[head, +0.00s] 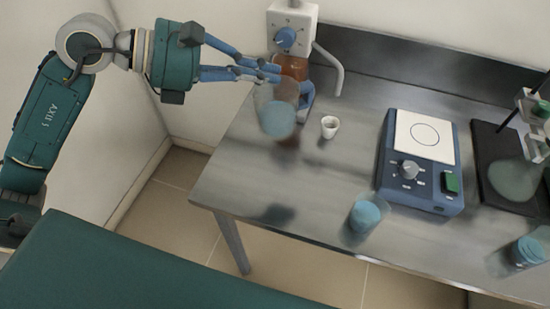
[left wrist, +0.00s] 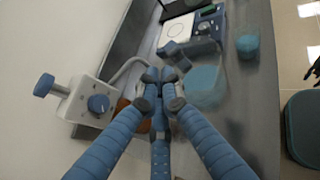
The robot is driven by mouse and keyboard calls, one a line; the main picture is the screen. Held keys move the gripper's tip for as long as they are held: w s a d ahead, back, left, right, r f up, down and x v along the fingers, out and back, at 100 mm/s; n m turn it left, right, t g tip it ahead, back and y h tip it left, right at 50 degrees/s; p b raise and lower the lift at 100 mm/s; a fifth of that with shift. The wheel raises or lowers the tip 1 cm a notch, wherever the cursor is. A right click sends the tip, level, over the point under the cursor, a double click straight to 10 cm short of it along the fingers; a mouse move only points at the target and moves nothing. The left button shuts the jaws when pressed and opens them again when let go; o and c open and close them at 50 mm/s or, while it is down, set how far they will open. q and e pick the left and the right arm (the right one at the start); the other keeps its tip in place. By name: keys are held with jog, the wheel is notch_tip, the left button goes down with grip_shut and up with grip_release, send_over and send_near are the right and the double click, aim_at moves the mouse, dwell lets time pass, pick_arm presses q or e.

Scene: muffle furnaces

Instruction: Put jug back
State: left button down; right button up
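A clear jug with blue liquid (head: 278,117) is at the left end of the metal bench in the head view. It also shows in the left wrist view (left wrist: 204,88), just beyond the fingertips. My left gripper (head: 265,72) comes in from the left with its blue fingers closed together at the jug's upper part. It appears shut on the jug, though the exact contact is partly hidden. A dark shadow on the bench suggests that the jug is held above it. My right gripper is not in view.
A wall dispenser (head: 292,28) with a brown vessel (head: 292,67) stands behind the jug. A small white crucible (head: 330,127) is close by. A blue hotplate (head: 420,160), a blue-filled beaker (head: 365,215) and a flask (head: 513,180) stand further right. The bench's front left is clear.

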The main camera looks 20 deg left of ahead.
pick_arm(q)
notch_tip(320, 180, down, 20)
jog(key=p, duration=0.2)
jog(key=shift+s+a+r, duration=0.15)
jog(key=shift+r, duration=0.1)
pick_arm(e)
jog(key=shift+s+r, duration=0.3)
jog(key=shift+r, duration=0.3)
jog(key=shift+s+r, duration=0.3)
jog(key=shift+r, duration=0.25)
pick_arm(q)
jog(key=shift+f, duration=0.1)
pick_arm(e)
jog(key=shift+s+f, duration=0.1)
pick_arm(q)
jog(key=c, duration=2)
grip_release()
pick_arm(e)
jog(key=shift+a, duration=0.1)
